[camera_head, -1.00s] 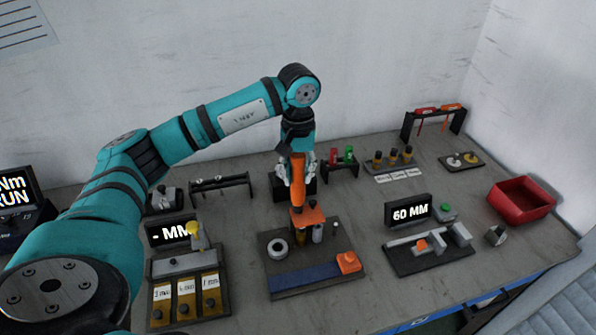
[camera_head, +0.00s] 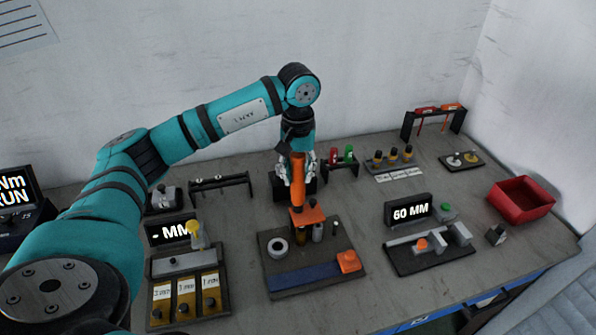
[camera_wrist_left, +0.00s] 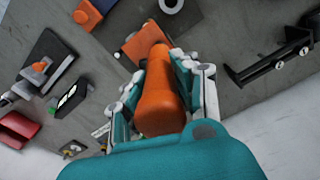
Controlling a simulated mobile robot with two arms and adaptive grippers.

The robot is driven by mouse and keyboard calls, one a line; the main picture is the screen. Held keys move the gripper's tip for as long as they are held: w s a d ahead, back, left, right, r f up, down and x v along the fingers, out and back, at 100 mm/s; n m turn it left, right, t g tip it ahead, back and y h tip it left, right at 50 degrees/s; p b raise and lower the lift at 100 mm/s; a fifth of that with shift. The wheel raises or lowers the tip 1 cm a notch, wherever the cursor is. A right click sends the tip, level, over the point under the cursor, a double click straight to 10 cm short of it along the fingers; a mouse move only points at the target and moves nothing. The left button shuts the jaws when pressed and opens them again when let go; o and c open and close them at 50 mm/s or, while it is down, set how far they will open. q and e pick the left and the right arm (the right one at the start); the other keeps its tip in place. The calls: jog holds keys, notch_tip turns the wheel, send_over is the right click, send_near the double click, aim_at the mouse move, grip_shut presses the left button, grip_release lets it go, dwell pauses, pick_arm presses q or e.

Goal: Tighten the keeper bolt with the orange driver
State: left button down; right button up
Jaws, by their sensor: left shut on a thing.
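The orange driver (camera_head: 298,182) stands upright over the fixture plate (camera_head: 312,283). My left gripper (camera_head: 297,176) is shut on its body. In the left wrist view the orange driver (camera_wrist_left: 158,95) sits between the two fingers of my left gripper (camera_wrist_left: 160,88). The driver's lower end is at the orange keeper block (camera_head: 307,217) at the back of the plate. The keeper bolt is hidden under the driver, so I cannot tell whether the tip is seated in it. My right gripper is not in view.
A grey ring (camera_head: 278,248), a blue strip (camera_head: 305,280) and an orange block (camera_head: 348,261) are on the plate. A gauge with a "60 MM" display (camera_head: 409,211) stands right, and a red bin (camera_head: 521,198) farther right.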

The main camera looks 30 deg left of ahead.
aim_at(298, 154)
pick_arm(q)
jog(key=shift+s+f, duration=0.15)
jog(key=shift+w+r+p, duration=0.2)
jog(key=shift+r+p, duration=0.3)
jog(key=shift+r, duration=0.3)
jog(key=shift+r+p, duration=1)
jog(key=shift+r, duration=0.85)
